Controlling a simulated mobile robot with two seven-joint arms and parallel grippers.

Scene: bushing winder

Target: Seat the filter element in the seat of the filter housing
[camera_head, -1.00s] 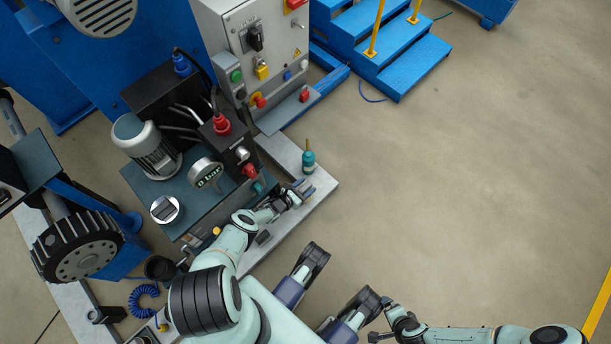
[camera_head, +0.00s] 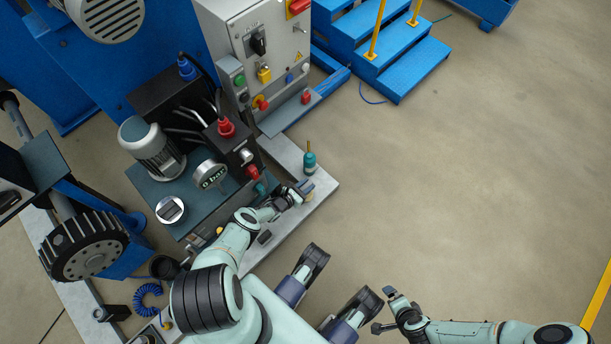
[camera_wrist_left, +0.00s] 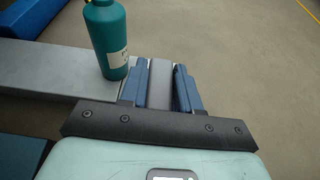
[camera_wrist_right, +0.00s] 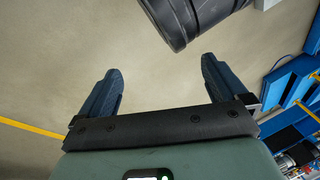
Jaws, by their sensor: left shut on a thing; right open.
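My left gripper (camera_head: 305,189) is over the grey ledge at the machine's front. In the left wrist view its blue fingers (camera_wrist_left: 167,72) are closed on a grey piece (camera_wrist_left: 160,88), seen only in part; I cannot tell for sure that it is the filter element. My right gripper (camera_head: 383,310) is open and empty over the floor; its spread fingers show in the right wrist view (camera_wrist_right: 162,68). A black open cup (camera_head: 163,267) stands by the lower left of the hydraulic unit. It may be the filter housing; its seat cannot be made out.
A teal bottle (camera_head: 309,162) stands on the grey ledge (camera_head: 283,150), close to my left gripper. The hydraulic unit has a motor (camera_head: 150,145) and a gauge (camera_head: 210,175). A control cabinet (camera_head: 262,50) and blue steps (camera_head: 400,60) stand behind. The floor at right is clear.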

